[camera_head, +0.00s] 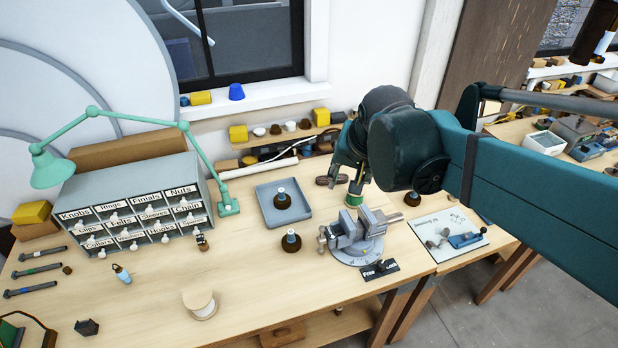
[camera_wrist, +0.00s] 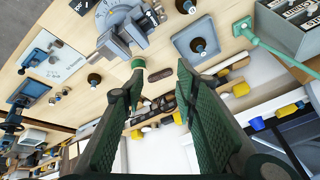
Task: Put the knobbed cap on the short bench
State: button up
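Several dark round pieces with a raised middle could be the knobbed cap; I cannot tell which it is. One (camera_head: 283,201) sits in the grey tray (camera_head: 262,214), one (camera_head: 291,246) lies left of the vise, and a plainer one (camera_head: 412,199) lies right of it. My gripper (camera_head: 351,172) is above the back of the long bench (camera_head: 250,290), near a green-banded cylinder (camera_head: 355,194). In the wrist view its fingers (camera_wrist: 158,78) are spread with nothing between them. The lower bench at right, with a printed sheet (camera_head: 448,236), may be the short bench.
A vise (camera_head: 355,236) on a round base stands near the bench's right end, with a black label plate (camera_head: 380,270) before it. A labelled drawer cabinet (camera_head: 135,205) and green lamp (camera_head: 90,113) stand left. A dark oval piece (camera_wrist: 160,74) lies near the back edge.

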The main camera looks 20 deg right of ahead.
jog(key=s+a+f+n+t, duration=0.1)
jog(key=s+a+f+n, duration=0.1)
jog(key=s+a+n, duration=0.4)
jog(key=shift+s+a+f+n+t+y, duration=0.3)
jog(key=shift+s+a+n+y, duration=0.15)
jog(key=shift+s, duration=1.1)
